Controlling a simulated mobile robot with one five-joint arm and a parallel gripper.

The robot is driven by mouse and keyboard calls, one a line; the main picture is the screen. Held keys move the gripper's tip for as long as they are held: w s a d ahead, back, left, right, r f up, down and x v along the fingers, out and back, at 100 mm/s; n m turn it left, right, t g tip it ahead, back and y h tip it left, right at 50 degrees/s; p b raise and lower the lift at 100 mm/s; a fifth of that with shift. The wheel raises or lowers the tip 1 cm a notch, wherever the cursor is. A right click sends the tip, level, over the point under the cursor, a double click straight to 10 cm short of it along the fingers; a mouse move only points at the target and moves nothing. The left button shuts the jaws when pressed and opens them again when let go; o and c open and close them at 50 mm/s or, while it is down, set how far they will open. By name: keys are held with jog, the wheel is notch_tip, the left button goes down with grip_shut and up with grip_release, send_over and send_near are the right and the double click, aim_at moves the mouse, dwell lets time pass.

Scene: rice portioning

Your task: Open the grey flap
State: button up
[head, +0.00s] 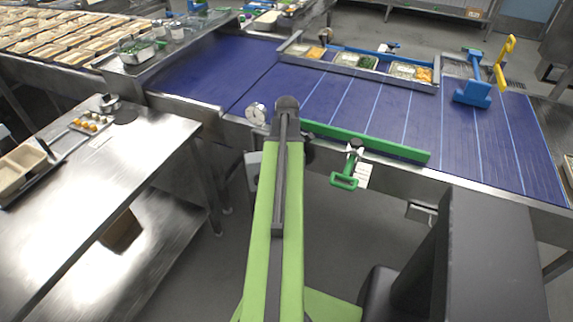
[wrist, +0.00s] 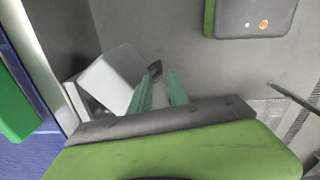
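The grey flap (wrist: 112,78) shows in the wrist view as a pale, tilted plate on a small box beside the conveyor's side. In the head view, a grey box with it (head: 253,168) is partly hidden behind my green arm. My gripper (wrist: 160,80) shows two green fingers with a gap between them and nothing visible held. The left finger overlaps the flap's right edge in the picture; I cannot tell whether they touch. A small dark piece shows by the finger's tip. The head view hides my fingers behind the arm.
The blue conveyor (head: 340,105) runs behind my arm, with a green bar (head: 367,142) along its near edge. A green handle (head: 344,180) and a round dial (head: 256,112) are on its near side. A steel table (head: 90,190) stands left. Floor below is open.

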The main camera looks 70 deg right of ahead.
notch_tip(320, 180, up, 9)
jog(key=p, duration=0.7)
jog(key=shift+r, duration=0.15)
